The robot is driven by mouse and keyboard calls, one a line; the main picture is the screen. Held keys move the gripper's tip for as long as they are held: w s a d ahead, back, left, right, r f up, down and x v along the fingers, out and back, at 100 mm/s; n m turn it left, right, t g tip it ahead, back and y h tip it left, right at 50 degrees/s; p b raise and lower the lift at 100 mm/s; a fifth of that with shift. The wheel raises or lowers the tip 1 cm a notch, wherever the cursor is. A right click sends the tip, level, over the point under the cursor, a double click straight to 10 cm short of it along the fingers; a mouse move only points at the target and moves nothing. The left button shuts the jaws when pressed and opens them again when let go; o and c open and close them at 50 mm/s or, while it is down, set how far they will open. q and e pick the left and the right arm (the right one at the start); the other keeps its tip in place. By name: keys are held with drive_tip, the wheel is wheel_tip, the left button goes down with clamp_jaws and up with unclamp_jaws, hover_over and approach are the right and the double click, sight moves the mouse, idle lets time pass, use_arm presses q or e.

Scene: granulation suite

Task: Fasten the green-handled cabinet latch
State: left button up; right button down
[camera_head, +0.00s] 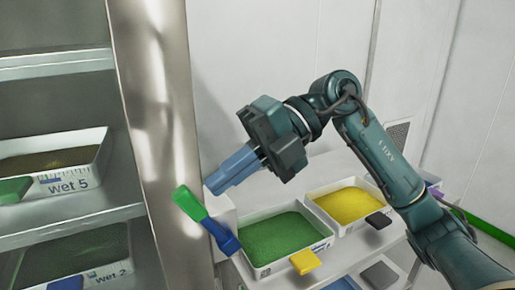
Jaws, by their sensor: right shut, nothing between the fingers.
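The latch's green handle (190,203) shows at the lower middle, in front of the shiny metal post (160,130). It slants up and to the left from a blue piece (222,238) at its lower right end. I cannot tell from this view whether the latch is fastened. My right gripper (213,186) is shut and empty, its blue fingers pointing down and left. Its tips are just above and to the right of the handle in the picture, with a small gap between them. My left gripper is not in view.
Open shelves at left hold white trays labelled "wet 5" (61,186) and "wet 2" (100,273). Right of the post, a tray of green granules (280,237) and a tray of yellow granules (348,204) stand below my right arm. A pale wall (260,50) is behind.

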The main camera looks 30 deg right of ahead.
sight(194, 195)
drive_tip(key=shift+x, duration=0.85)
drive_tip(key=shift+a, duration=0.1)
drive_tip(key=shift+a+p, duration=0.35)
drive_tip(key=shift+p, duration=0.05)
drive_tip(key=shift+s+a+f, duration=0.1)
drive_tip(key=shift+a, duration=0.4)
drive_tip(key=shift+a+f, duration=0.2)
drive_tip(key=shift+a, duration=0.25)
